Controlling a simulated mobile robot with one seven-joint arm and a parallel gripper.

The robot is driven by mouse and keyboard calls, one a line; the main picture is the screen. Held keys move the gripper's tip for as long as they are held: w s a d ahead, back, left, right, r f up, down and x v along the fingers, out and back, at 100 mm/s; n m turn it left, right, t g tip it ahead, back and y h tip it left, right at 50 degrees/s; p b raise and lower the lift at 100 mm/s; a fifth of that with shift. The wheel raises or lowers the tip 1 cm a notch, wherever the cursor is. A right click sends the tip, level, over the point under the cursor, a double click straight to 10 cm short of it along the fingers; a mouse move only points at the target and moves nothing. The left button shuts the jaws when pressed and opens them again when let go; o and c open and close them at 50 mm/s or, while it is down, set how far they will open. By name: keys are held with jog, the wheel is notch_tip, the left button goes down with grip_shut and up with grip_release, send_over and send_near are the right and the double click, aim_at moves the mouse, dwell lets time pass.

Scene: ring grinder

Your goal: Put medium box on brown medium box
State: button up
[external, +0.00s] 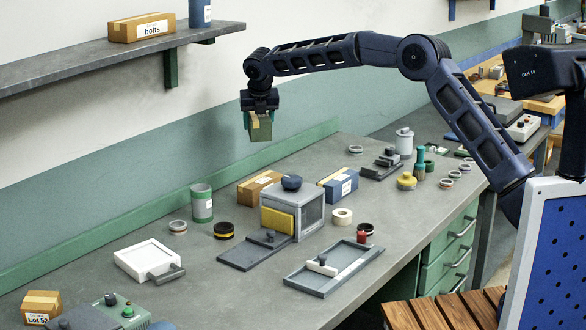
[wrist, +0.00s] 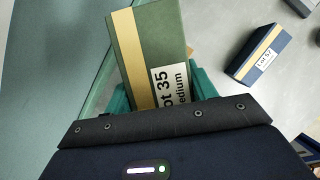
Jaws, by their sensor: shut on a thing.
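My gripper (external: 260,117) is shut on a green box with a tan stripe (external: 261,130), held well above the bench. In the wrist view the green box (wrist: 159,45) sits between the teal fingers of my gripper (wrist: 162,92); its label reads "Lot 35" and "medium". A brown box with a light tape stripe (external: 258,188) lies on the bench below the held box, apart from it. In the wrist view the green box hides most of what lies beneath; only a thin brown edge shows at its right.
A blue box (external: 338,186) lies right of the brown box, also in the wrist view (wrist: 266,54). A grey housing with a dark knob (external: 307,213) stands close in front. A shelf (external: 95,62) carries a "bolts" box (external: 142,28).

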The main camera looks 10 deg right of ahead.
aim_at(261, 136)
notch_tip(261, 136, down, 14)
jog(key=shift+f, duration=0.25)
dwell(0.5)
jog(key=shift+f, duration=0.15)
jog(key=o, duration=1.4)
jog(key=shift+o, duration=0.2)
jog(key=v, duration=1.2)
jog(key=shift+d, duration=0.1)
